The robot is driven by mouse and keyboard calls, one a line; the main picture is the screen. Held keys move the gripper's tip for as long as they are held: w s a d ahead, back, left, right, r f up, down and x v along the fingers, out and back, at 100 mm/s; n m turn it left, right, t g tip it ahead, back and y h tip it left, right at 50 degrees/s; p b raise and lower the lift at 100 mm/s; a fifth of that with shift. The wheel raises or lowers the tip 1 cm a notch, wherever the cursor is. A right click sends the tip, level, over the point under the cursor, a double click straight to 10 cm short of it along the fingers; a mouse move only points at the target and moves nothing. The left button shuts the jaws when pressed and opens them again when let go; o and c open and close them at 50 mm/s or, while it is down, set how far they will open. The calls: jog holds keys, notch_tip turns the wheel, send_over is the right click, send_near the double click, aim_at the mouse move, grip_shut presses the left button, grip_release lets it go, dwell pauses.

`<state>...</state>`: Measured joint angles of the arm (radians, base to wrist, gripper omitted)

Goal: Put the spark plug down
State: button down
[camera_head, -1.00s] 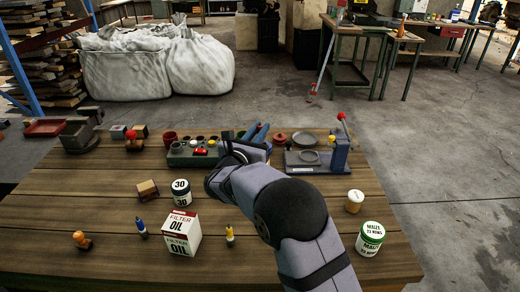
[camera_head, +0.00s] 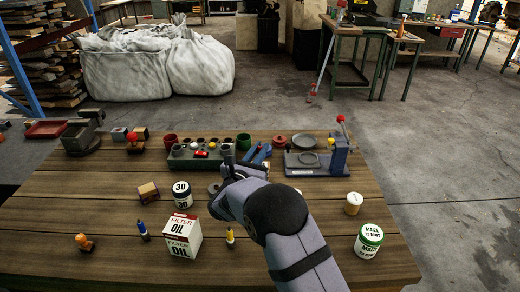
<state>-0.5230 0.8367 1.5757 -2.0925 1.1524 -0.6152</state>
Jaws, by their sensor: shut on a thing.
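My gripper (camera_head: 222,178) is above the middle of the wooden table (camera_head: 110,200), just in front of the green tool block (camera_head: 196,158). My own wrist and arm cover much of it from this view. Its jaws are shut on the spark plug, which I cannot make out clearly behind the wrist. A small grey round thing (camera_head: 213,188) shows beside the jaws, and I cannot tell whether it lies on the table.
An oil filter box (camera_head: 181,235) and a "30" jar (camera_head: 182,194) stand left of my arm. A small yellow-topped bottle (camera_head: 230,237) stands near the front. Blue-handled pliers (camera_head: 258,153) and a press stand (camera_head: 318,162) are behind.

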jog(key=shift+f, duration=0.15)
jog(key=c, duration=1.8)
grip_release()
jog(key=shift+o, duration=0.2)
jog(key=b+v, duration=0.3)
jog(key=v, duration=0.9)
